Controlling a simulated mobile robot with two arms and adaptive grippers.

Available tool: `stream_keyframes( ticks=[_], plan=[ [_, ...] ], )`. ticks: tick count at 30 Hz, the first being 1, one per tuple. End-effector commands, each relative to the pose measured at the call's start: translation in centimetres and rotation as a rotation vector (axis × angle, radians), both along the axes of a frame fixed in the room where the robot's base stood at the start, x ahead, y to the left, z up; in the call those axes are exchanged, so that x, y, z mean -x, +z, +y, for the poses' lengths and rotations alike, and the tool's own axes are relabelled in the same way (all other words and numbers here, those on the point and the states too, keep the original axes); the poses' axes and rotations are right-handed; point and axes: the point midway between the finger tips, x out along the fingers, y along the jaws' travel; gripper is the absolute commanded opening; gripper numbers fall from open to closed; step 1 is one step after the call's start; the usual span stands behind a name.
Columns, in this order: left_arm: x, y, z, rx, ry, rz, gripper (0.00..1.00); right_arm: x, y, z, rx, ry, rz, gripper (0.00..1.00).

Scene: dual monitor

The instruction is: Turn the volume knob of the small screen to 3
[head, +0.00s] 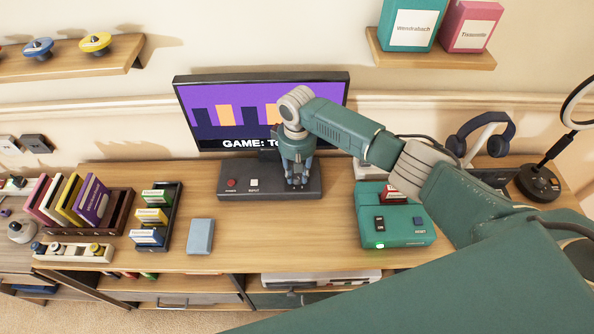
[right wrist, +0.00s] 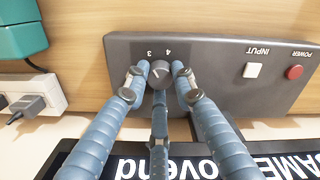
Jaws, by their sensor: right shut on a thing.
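The screen (head: 230,105) stands at the back of the desk, with purple graphics and a "GAME" caption. Its dark control base (head: 268,182) has a red power button (right wrist: 295,72) and a white input button (right wrist: 253,70). The round dark volume knob (right wrist: 160,73) shows in the right wrist view, with upside-down digits 3 and 4 on the base beside it. Its pointer is too small to read surely. My right gripper (head: 297,180) points down over the base, its fingers closed around the knob. In the head view the gripper hides the knob. My left gripper is not in view.
A green console (head: 395,225) with a lit green light stands right of the base. A blue box (head: 200,236) and a cartridge rack (head: 157,215) are to the left. Headphones (head: 485,135) and a lamp base (head: 538,184) stand at right. Bare desk lies before the base.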

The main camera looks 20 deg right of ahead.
Motion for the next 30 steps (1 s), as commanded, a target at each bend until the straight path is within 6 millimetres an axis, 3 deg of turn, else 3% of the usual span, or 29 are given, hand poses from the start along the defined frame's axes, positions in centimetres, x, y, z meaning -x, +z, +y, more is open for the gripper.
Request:
stream_keyframes(
  ticks=[10, 11, 13, 23, 30],
  plan=[
    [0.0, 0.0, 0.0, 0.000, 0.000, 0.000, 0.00, 0.0, 0.0, -0.1, 0.001, -0.002, 0.001, 0.00],
    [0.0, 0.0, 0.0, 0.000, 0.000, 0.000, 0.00, 0.0, 0.0, -0.1, 0.001, -0.002, 0.001, 0.31],
    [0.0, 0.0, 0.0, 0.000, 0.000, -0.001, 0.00, 0.0, 0.0, -0.1, 0.001, -0.002, 0.001, 0.45],
    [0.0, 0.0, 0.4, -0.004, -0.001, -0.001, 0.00, 0.0, 0.2, 0.0, 0.000, -0.001, -0.001, 0.45],
    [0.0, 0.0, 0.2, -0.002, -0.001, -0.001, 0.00, -0.1, 3.6, 0.0, -0.001, 0.000, -0.004, 0.45]
  ],
)
